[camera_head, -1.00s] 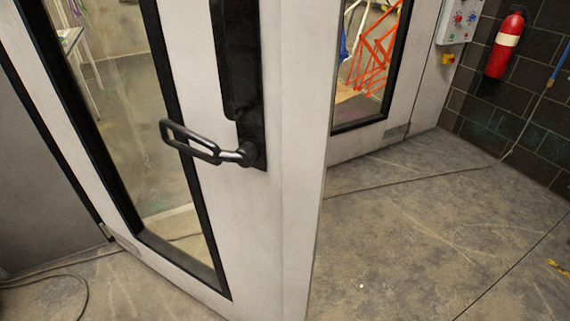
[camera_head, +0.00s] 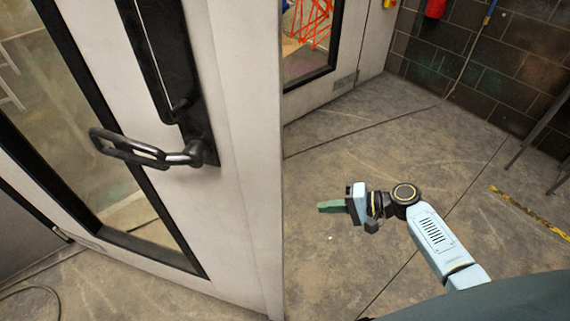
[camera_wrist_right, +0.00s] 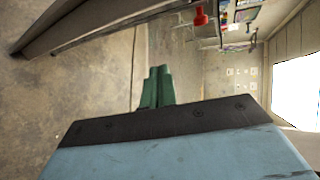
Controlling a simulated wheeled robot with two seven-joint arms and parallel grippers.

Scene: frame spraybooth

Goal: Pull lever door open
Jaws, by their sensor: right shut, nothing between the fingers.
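The lever door (camera_head: 235,190) is a pale panel with a black-framed window, and it fills the left of the head view. It stands at an angle, its free edge apart from the other pale panel behind. Its black lever handle (camera_head: 130,148) is a loop pointing left from a black plate. My right gripper (camera_head: 328,206) has green fingers, shut and empty, to the right of the door's edge and apart from the handle. The shut fingers also show in the right wrist view (camera_wrist_right: 157,88); the handle cannot be made out there. My left gripper is not in view.
A second pale panel (camera_head: 345,65) with a window stands behind. A red extinguisher (camera_head: 435,8) hangs on the dark block wall (camera_head: 480,60). Thin dark legs stand at the far right. The concrete floor (camera_head: 350,150) right of the door is mostly clear; a cable lies at lower left.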

